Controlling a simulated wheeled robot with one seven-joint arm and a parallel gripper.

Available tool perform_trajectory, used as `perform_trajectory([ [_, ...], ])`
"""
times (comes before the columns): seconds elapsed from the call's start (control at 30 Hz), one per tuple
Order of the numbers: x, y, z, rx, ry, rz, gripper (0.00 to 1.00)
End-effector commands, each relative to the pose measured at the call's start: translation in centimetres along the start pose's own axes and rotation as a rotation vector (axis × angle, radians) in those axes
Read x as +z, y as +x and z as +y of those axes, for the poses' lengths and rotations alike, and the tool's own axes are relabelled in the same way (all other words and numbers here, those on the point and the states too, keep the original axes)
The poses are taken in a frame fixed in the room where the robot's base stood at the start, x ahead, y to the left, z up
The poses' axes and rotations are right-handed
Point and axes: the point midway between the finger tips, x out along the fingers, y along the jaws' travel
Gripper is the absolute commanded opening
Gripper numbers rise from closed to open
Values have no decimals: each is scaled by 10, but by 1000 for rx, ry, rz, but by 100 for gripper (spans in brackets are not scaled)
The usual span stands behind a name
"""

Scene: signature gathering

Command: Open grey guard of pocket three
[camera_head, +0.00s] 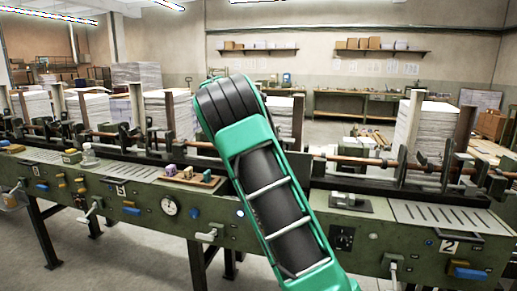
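A long green gathering machine runs across the view with paper stacks standing in its pockets. On its front at left is a small number plate (121,190) that looks like a 3, though it is small and blurred. Above it a slotted grey guard (130,172) lies flat on the machine's top edge and appears closed. Another slotted grey guard (437,213) lies flat at the right, above a plate marked 2 (449,246). My green and black arm rises through the middle and hides part of the machine. My gripper is not in view.
A wooden tray (190,181) with small coloured items rests on the machine's top, left of my arm. A small clear bottle (89,154) stands further left. Handles and a round gauge (169,206) are on the front panel. Clear floor shows at the lower left.

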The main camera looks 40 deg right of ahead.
Motion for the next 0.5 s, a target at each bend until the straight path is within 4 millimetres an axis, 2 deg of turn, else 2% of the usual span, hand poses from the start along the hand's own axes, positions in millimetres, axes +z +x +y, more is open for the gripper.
perform_trajectory([
  [0.2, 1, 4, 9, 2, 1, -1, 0],
  [0.5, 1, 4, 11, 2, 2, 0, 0],
])
